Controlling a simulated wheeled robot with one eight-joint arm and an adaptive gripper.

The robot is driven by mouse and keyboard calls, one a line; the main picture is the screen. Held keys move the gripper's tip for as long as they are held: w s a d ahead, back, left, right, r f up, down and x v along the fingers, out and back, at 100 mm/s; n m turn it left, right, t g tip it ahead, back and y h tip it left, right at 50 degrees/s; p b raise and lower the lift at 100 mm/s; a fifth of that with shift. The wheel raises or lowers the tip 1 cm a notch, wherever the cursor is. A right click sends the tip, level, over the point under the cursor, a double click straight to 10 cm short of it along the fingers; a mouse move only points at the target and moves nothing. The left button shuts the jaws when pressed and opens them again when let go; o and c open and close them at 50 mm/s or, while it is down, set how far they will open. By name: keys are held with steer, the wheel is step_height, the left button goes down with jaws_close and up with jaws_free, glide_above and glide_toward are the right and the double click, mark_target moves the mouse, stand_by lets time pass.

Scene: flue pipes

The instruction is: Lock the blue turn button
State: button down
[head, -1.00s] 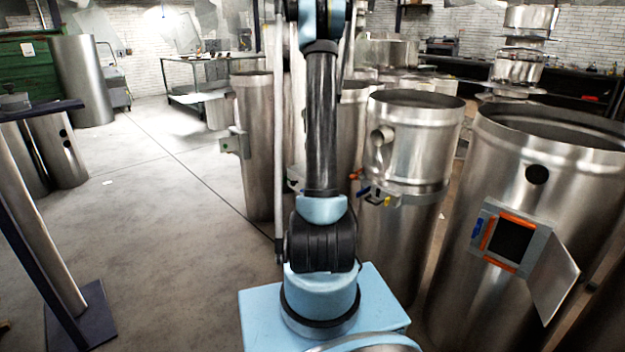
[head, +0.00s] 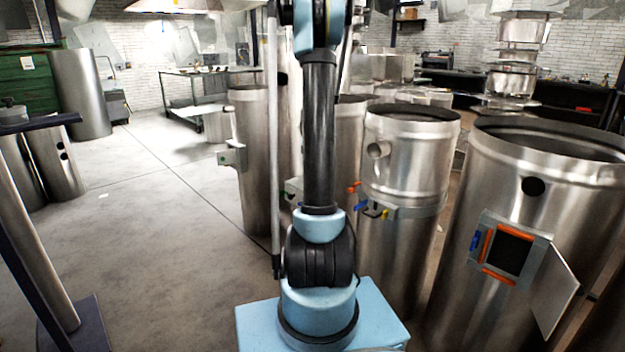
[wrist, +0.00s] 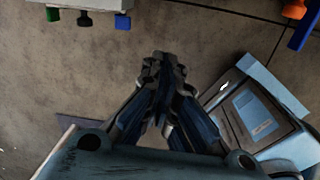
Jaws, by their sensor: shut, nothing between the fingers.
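Several blue parts show, and I cannot tell for certain which is the turn button. In the head view a blue piece (head: 475,241) sits left of the open hatch (head: 509,252) on the right pipe. Another blue piece (head: 362,205) is among coloured parts on the middle pipe. In the wrist view a blue knob (wrist: 122,21) hangs from a pale box, beside a black knob and a green knob (wrist: 52,14). A blue bar (wrist: 303,30) is at the upper right. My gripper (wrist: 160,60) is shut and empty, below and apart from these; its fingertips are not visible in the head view.
The open hatch door (head: 552,298) sticks out from the right pipe (head: 480,180). The middle pipe (head: 395,260) stands near my base, with more pipes behind. A dark stand (head: 70,320) is at the left. Bare floor (head: 150,250) lies between it and my base.

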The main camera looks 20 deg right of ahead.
steer(key=s+a+r+m, duration=0.4)
steer(key=s+a+m, duration=0.1)
steer(key=s, duration=0.5)
steer(key=s+a+r+m, duration=0.5)
steer(key=s+a, duration=0.1)
steer(key=s, duration=0.3)
steer(key=s+a+f+m, duration=0.2)
steer(key=s+m, duration=0.4)
steer(key=s, duration=0.4)
steer(key=s+a+f+m+t, duration=0.1)
steer(key=s+a+f+m, duration=0.2)
steer(key=s, duration=0.6)
step_height(320, 180, down, 2)
steer(key=m, duration=0.3)
steer(key=shift+s+f+t, duration=0.15)
steer(key=shift+s+t, duration=0.15)
steer(key=shift+s, duration=0.05)
steer(key=shift+d, duration=0.1)
